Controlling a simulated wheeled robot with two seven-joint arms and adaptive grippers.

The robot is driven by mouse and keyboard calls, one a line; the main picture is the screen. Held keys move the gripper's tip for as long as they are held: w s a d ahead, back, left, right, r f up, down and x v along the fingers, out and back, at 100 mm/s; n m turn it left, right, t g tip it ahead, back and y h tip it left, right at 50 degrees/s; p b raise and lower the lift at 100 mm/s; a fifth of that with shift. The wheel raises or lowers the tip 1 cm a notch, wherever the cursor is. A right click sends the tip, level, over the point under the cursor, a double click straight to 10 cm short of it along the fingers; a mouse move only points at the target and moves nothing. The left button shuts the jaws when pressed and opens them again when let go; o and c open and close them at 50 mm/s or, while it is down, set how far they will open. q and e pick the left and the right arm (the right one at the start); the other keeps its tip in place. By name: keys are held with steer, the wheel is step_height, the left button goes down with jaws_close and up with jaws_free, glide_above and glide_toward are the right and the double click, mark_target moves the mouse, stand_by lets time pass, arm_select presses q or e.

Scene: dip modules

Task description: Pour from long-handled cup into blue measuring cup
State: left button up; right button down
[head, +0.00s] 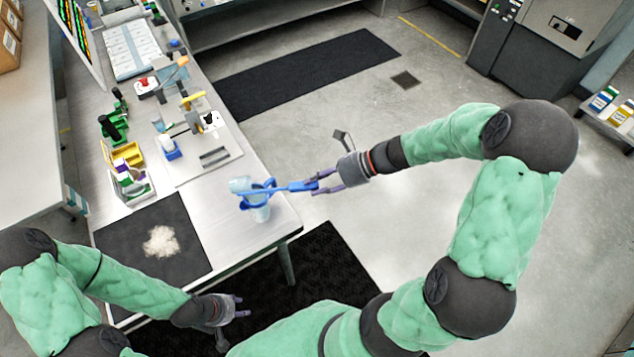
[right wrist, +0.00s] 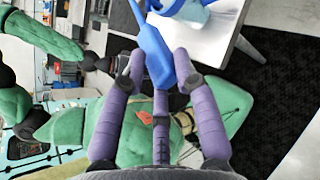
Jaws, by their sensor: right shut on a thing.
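The long-handled cup's blue handle (head: 292,187) is gripped at its end by my right gripper (head: 318,186). Its blue head (head: 258,187) is over the table's near right corner. A pale blue translucent vessel (head: 259,212), seemingly the measuring cup, stands directly below and partly hidden. A pale translucent part (head: 240,185) shows left of the head; I cannot tell which cup it belongs to. In the right wrist view the handle (right wrist: 155,55) runs up between the fingers, with the head cut off at the top. My left gripper (head: 238,306) is open and empty, off the table's front edge.
A dark mat (head: 185,245) with a pale fluffy pile (head: 161,241) lies left of the cups. A board with tools (head: 190,150), a yellow bin (head: 129,154) and green holders stand further back. Bare table surrounds the cups; the table's right edge is close.

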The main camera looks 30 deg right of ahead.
arm_select(q)
step_height(320, 180, down, 10)
steer(key=b, duration=1)
steer(key=shift+f, duration=0.2)
arm_select(e)
steer(key=shift+s+d+f+t+y, duration=0.1)
steer(key=shift+d+f+t+y, duration=0.1)
steer(key=shift+f+y, duration=0.45)
steer(key=shift+s+d+f+t+y, duration=0.1)
steer(key=shift+d+f+t+y, duration=0.15)
steer(key=shift+f, duration=0.75)
steer(key=shift+s+d+f+t+y, duration=0.15)
steer(key=shift+f+y, duration=0.35)
steer(key=shift+f, duration=0.3)
arm_select(q)
steer(key=shift+f, duration=0.1)
arm_select(e)
steer(key=shift+w, duration=0.1)
stand_by(0.9)
